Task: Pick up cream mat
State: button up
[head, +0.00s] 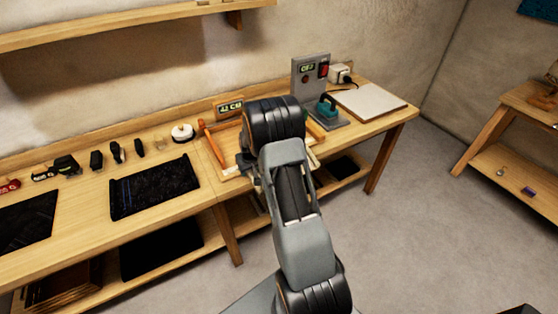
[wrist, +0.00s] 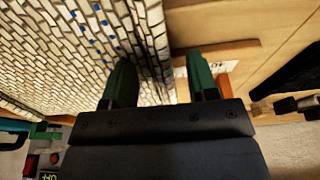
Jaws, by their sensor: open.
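The cream mat (wrist: 75,50), woven in pale brick-like cells with some blue flecks, fills the left of the wrist view. Its right edge looks ridged or folded. My gripper (wrist: 163,82) is open, with green fingertips. The left finger overlaps the mat in the picture, and the right finger is beyond its edge, so the edge strip shows between them. I cannot tell whether either finger touches it. In the head view my gripper is hidden behind my arm, which also covers most of the mat's place on the bench.
The wooden bench (head: 82,208) runs along the wall. A dark mat (head: 154,187) lies left of my arm. A teal iron (head: 327,108), a grey switch box (head: 309,77) and a pale board (head: 368,102) are to the right. An orange-handled tool (head: 212,145) is close by.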

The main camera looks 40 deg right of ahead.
jog(key=shift+f, duration=0.15)
jog(key=shift+c, duration=0.4)
grip_shut()
